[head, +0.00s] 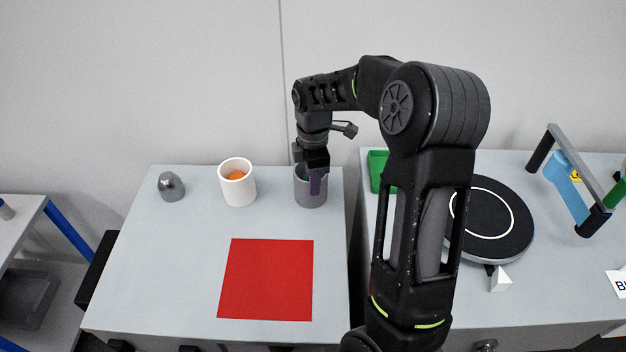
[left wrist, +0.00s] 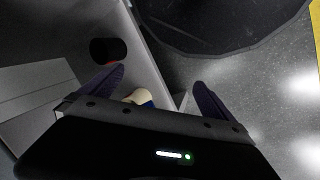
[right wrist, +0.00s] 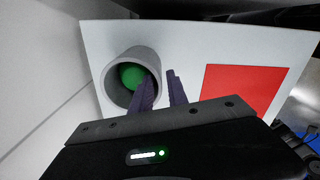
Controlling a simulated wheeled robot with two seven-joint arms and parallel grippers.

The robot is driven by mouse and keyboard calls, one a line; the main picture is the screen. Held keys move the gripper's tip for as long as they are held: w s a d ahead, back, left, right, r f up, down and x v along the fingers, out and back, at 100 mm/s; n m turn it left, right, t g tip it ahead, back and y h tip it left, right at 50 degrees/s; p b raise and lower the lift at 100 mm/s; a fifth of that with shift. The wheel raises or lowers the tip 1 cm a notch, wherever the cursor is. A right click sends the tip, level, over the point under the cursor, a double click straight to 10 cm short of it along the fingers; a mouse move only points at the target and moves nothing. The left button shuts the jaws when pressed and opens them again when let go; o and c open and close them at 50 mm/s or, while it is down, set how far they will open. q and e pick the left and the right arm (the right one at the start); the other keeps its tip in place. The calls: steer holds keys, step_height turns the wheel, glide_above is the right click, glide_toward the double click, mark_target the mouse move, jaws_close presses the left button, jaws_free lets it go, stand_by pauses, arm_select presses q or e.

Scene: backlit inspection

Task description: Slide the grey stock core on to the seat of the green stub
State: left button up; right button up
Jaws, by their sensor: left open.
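The grey stock core (head: 311,198) is a hollow grey cylinder standing upright at the right end of the left table. The green stub shows inside its bore in the right wrist view (right wrist: 131,76); how deeply it is seated is hidden. My right gripper (head: 316,182) reaches down on the core's rim. In the right wrist view its fingers (right wrist: 161,74) are close together, one on each side of the core's wall (right wrist: 112,95), and appear shut on it. My left gripper (left wrist: 155,82) is open and empty, and is out of the head view.
A red mat (head: 266,280) lies in front. The right table bears a green tray (head: 376,172) and a black turntable (head: 515,240).

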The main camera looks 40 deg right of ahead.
steer(key=shift+o, duration=1)
steer(key=shift+r, duration=3.95)
